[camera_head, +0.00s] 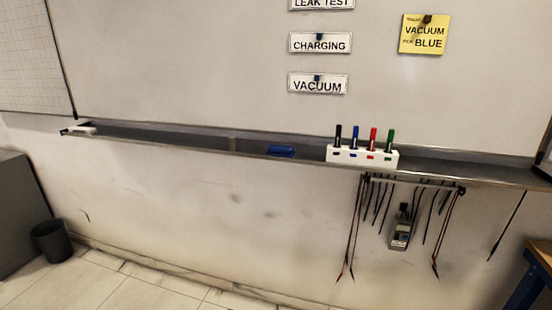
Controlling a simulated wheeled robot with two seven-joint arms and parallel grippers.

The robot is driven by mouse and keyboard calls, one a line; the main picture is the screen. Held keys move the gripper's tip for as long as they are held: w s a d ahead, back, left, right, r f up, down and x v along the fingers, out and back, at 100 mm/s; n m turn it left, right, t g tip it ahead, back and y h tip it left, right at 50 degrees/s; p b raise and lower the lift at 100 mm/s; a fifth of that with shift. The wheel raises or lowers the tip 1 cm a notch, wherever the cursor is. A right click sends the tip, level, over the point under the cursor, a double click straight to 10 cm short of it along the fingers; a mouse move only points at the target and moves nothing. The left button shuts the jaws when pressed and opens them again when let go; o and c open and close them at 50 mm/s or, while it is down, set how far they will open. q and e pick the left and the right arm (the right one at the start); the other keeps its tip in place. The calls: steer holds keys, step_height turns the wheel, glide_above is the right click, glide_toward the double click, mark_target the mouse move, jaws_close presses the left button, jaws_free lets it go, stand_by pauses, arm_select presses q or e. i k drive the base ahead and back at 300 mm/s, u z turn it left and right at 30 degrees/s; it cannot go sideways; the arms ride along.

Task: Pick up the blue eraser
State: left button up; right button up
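The blue eraser (280,151) lies on the narrow dark tray (180,138) along the bottom of the whiteboard, left of the marker holder. It looks small and flat from here. Neither of my grippers shows in the head view, and nothing is seen touching the eraser.
A white holder (362,156) with black, blue, red and green markers stands on the tray right of the eraser. Below it, cables and a meter (401,228) hang from a rack. A bin (51,241) stands at left, a blue-legged table (530,280) at right. The middle floor is clear.

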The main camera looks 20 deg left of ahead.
mark_target(279, 151)
steer(key=u, duration=0.7)
steer(key=i, duration=0.45)
steer(key=u, duration=0.35)
